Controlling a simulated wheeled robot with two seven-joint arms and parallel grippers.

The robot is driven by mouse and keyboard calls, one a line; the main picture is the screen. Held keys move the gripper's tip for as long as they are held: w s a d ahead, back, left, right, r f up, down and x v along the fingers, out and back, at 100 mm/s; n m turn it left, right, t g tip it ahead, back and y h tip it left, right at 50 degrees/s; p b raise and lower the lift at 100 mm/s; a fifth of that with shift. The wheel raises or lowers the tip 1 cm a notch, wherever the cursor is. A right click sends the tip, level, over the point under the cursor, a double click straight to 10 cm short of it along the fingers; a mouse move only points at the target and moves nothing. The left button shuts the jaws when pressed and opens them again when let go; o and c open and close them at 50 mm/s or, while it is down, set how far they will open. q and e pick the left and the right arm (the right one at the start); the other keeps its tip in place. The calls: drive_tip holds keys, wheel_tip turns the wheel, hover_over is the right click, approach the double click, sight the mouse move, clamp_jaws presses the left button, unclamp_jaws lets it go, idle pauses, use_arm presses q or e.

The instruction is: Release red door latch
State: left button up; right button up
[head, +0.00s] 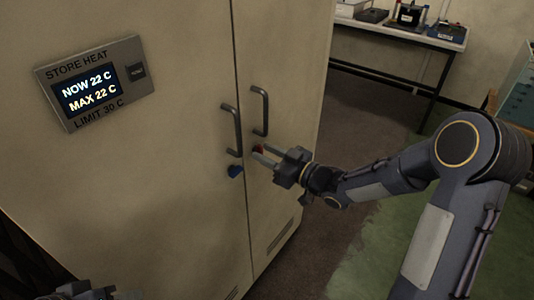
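The red door latch (258,149) is on the right cabinet door, just below that door's handle. It is partly hidden by my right gripper (260,153). The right fingers point at the door with a gap between them, and their tips are at the latch. I cannot tell whether they press on it. A blue latch (235,171) is on the left door, below its handle. My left gripper (88,292) shows only partly at the bottom left edge, away from the latches; its fingers are not clear.
The tall beige cabinet (170,190) has both doors closed, with dark handles (232,130) beside the seam. A display panel (95,83) reads NOW 22 C, MAX 22 C, LIMIT 30 C. A table (400,32) with equipment stands behind right. Floor (375,110) is clear right of the cabinet.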

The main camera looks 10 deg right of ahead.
drive_tip(key=v, duration=0.7)
drive_tip(key=shift+s+d, duration=0.15)
drive_tip(key=shift+s, duration=0.1)
drive_tip(key=s+d+r+m+h+p, duration=0.5)
drive_tip(key=d+r+m+h, duration=0.25)
drive_tip(key=d+h, duration=0.35)
drive_tip(key=s+a+m+g+y+p, duration=0.1)
drive_tip(key=s+a+g+p, duration=0.1)
drive_tip(key=s, duration=0.8)
drive_tip(key=s+a+r+m+g+y+p, duration=0.1)
drive_tip(key=s+a+g, duration=0.3)
drive_tip(key=s, duration=0.7)
drive_tip(key=shift+a+g+y+p, duration=0.35)
drive_tip(key=shift+g+p, duration=0.1)
drive_tip(key=shift+g, duration=0.35)
drive_tip(key=shift+s+r+m, duration=0.1)
drive_tip(key=shift+m, duration=0.25)
drive_tip(key=shift+c, duration=0.4)
